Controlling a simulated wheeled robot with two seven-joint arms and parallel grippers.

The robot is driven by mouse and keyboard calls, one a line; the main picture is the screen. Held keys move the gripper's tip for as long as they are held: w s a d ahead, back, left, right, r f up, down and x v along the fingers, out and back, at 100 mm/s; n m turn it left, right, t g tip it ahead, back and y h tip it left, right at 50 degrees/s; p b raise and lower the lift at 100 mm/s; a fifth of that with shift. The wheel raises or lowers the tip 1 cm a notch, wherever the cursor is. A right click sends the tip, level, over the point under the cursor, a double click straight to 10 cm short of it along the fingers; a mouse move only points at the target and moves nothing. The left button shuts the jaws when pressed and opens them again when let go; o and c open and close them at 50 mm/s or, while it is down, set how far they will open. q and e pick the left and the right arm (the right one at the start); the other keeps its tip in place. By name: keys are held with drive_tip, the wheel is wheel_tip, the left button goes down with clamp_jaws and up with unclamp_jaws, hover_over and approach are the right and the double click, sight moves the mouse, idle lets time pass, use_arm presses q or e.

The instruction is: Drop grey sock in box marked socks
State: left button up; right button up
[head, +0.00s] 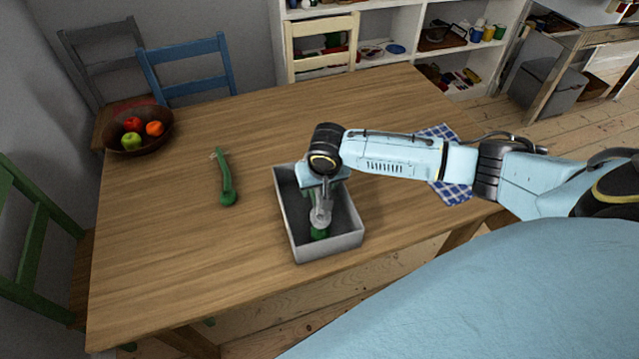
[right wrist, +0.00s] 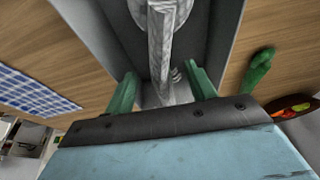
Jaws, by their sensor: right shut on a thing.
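The grey box (head: 337,247) is open-topped and stands on the wooden table; no marking on it can be read. My right gripper (head: 321,194) reaches down over the box opening. It is shut on the grey sock (head: 320,216), which hangs within the box outline in the head view. In the right wrist view the grey knitted sock (right wrist: 162,45) lies between the green fingers (right wrist: 160,78), with the box wall (right wrist: 228,45) beside it. A small green patch shows below the sock; I cannot tell what it is. My left gripper is not in view.
A brown fruit bowl (head: 160,140) stands at the far left corner. A blue checked cloth (head: 455,190) lies right, partly behind my arm. Chairs surround the table (head: 180,260); its front left is clear.

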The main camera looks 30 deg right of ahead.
drive_tip(key=o, duration=1)
drive_tip(key=shift+o, duration=0.2)
drive_tip(key=p+v, duration=0.2)
drive_tip(key=v, duration=1.1)
drive_tip(key=shift+r, duration=0.2)
drive_tip(key=shift+s, duration=0.1)
